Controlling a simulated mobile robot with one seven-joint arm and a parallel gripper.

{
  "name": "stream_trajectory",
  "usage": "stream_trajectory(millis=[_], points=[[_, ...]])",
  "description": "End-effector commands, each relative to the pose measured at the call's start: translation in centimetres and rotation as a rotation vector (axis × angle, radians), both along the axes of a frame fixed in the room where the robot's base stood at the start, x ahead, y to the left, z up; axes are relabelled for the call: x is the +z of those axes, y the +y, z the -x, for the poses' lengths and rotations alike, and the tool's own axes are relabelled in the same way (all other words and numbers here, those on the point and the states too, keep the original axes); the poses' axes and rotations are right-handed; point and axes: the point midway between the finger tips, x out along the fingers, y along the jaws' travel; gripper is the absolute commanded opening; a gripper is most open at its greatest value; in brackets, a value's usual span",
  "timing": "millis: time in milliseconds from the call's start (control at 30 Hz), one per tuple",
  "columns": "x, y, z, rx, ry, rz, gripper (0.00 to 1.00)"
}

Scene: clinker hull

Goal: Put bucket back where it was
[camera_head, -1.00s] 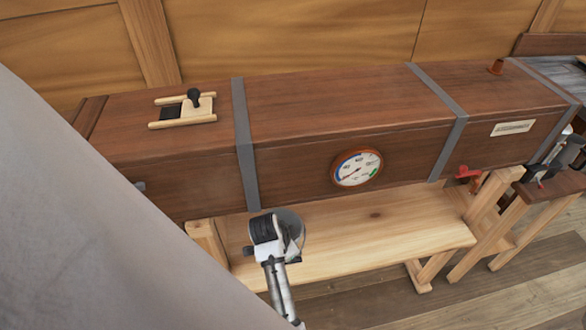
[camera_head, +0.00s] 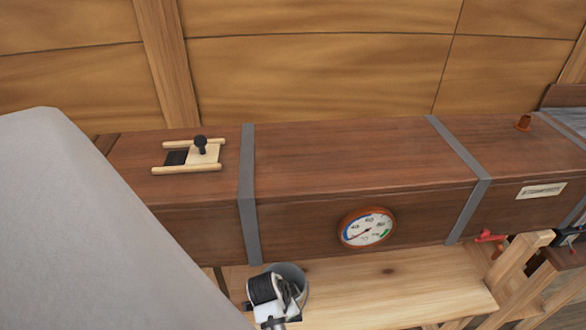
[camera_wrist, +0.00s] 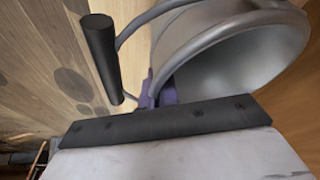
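The grey metal bucket (camera_wrist: 240,60) fills the upper right of the wrist view, its open mouth and rim close to my gripper. Its wire handle ends in a black grip (camera_wrist: 102,55) hanging out to the left. My gripper (camera_wrist: 158,94) shows small purple finger parts at the near rim, which it appears shut on; the fingertips are partly hidden by the dark bar of my wrist. In the head view, the bucket (camera_head: 293,273) shows partly behind my gripper (camera_head: 277,289), in front of the long box and over the left part of the pale wooden bench (camera_head: 400,285).
A long brown wooden box (camera_head: 340,155) with grey bands spans the view above the bench. It carries a round gauge (camera_head: 367,229) and a sliding hatch (camera_head: 187,157). A red valve handle (camera_head: 487,237) sticks out at right. Plank wall (camera_head: 320,60) stands behind.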

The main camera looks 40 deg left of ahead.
Motion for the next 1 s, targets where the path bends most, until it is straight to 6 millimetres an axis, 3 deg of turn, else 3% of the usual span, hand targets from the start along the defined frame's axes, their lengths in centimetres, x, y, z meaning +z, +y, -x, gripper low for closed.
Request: stream_trajectory(millis=[133, 300, 667, 1000], points=[[-0.3, 0.0, -0.1, -0.001, -0.001, -0.001, 0.0], [-0.3, 0.0, 0.0, -0.001, 0.0, 0.0, 0.24], [0.3, 0.0, 0.1, 0.0, 0.0, -0.001, 0.24], [5.2, 0.1, 2.2, 0.0, -0.002, -0.004, 0.24]])
